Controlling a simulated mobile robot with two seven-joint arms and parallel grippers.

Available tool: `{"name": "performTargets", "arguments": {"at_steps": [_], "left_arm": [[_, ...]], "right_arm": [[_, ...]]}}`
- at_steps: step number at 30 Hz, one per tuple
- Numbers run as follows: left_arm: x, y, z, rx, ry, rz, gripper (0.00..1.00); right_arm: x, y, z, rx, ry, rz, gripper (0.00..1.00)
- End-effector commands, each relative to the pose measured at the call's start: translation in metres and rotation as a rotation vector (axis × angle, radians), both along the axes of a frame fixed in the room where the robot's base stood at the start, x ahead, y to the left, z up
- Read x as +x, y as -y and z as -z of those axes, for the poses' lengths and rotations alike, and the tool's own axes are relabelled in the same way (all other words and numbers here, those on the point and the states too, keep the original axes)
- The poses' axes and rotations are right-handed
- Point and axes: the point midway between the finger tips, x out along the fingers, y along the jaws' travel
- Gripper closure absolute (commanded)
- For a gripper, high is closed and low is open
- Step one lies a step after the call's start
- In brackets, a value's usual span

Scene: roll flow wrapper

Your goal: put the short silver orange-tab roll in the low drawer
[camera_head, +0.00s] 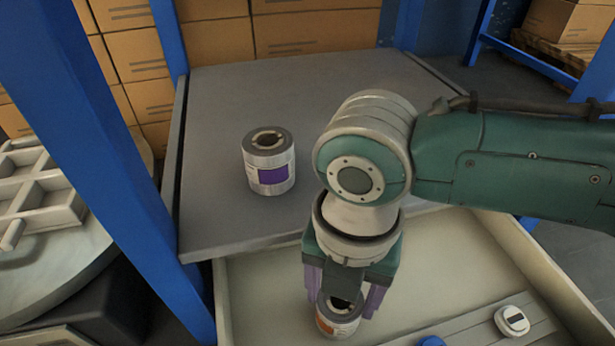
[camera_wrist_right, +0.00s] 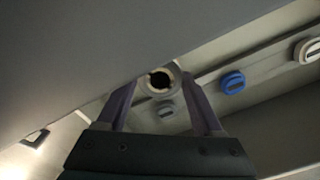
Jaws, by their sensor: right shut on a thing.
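The short silver roll with an orange tab (camera_head: 340,318) is between the purple fingers of my right gripper (camera_head: 341,298), which is shut on it. The roll is upright, over the open low drawer (camera_head: 262,300). In the right wrist view the roll's top (camera_wrist_right: 158,80) shows between the fingertips of the right gripper (camera_wrist_right: 160,95). I cannot tell whether the roll touches the drawer floor. My left gripper is not in view.
A silver roll with a purple label (camera_head: 268,165) stands on the grey shelf (camera_head: 215,110) above the drawer. A white round piece (camera_head: 512,320) and a blue one (camera_head: 432,341) are in the drawer's right part. A blue post (camera_head: 95,150) stands left.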

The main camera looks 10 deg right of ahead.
Motion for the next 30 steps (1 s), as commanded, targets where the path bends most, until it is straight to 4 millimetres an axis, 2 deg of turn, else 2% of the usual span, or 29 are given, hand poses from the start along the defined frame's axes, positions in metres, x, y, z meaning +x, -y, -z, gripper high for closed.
{"name": "performTargets", "arguments": {"at_steps": [3,4,11,12,22,30], "left_arm": [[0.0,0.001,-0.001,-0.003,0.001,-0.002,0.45],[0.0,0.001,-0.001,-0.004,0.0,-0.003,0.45],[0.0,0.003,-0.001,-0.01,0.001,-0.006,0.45],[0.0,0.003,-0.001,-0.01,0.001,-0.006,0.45],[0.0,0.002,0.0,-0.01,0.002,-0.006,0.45],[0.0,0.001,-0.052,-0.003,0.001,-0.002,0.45]], "right_arm": [[0.0,0.0,0.003,0.001,0.001,0.0,0.96],[0.0,0.0,0.003,0.001,0.0,0.0,0.31],[0.0,0.0,0.003,0.001,0.001,0.0,0.05],[0.0,0.0,0.003,0.001,0.001,0.0,0.02],[0.0,0.0,-0.001,-0.001,0.001,0.0,0.02],[0.0,0.0,-0.06,0.001,0.001,-0.001,0.02]]}}
